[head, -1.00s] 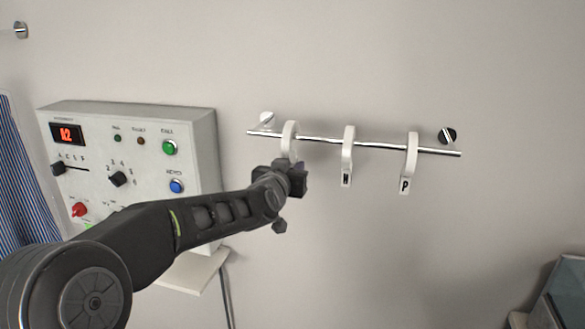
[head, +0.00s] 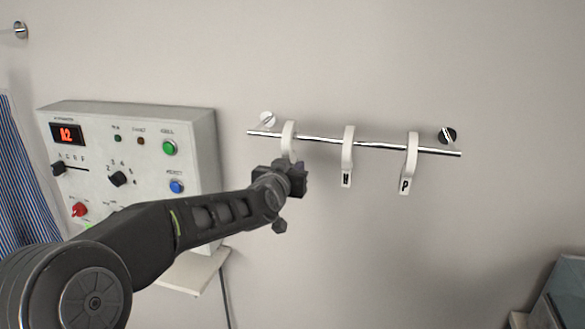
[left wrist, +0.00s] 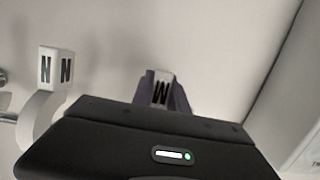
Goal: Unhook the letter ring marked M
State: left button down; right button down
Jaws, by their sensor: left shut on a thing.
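The white letter ring marked M (head: 289,139) hangs at the left part of the chrome rail (head: 380,145). Its upper loop still goes over the bar in the head view. My left gripper (head: 299,172) is just below the loop and hides the ring's lower part. In the left wrist view, the left gripper (left wrist: 162,92) has its two fingers shut on the M ring's letter block (left wrist: 161,92). The letter M shows between the fingers. My right gripper is in neither view.
A ring marked N (head: 347,157) hangs close to the right of the held ring, also in the left wrist view (left wrist: 57,72). A ring marked P (head: 409,165) hangs further right. A control box (head: 140,150) stands left. The wall below the rail is clear.

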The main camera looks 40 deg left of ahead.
pick_arm(q)
jog(key=shift+r, duration=0.1)
jog(key=shift+r+p, duration=0.75)
jog(key=shift+p, duration=0.05)
jog(key=shift+r, duration=0.7)
jog(key=shift+s, duration=0.15)
jog(key=shift+v, duration=1.1)
jog(key=shift+f+b+v, duration=0.25)
jog(key=shift+b+v, duration=0.05)
jog(key=shift+v, duration=0.8)
jog(key=shift+f+b+v, duration=0.25)
jog(key=shift+v, duration=0.85)
jog(key=shift+s+d, duration=0.1)
jog(key=shift+s, duration=0.05)
jog(key=b, duration=0.1)
send_near(292, 156)
jog(key=s+d+f, duration=0.1)
jog(key=s+f, duration=0.2)
jog(key=s, duration=0.2)
jog(key=shift+s, duration=0.25)
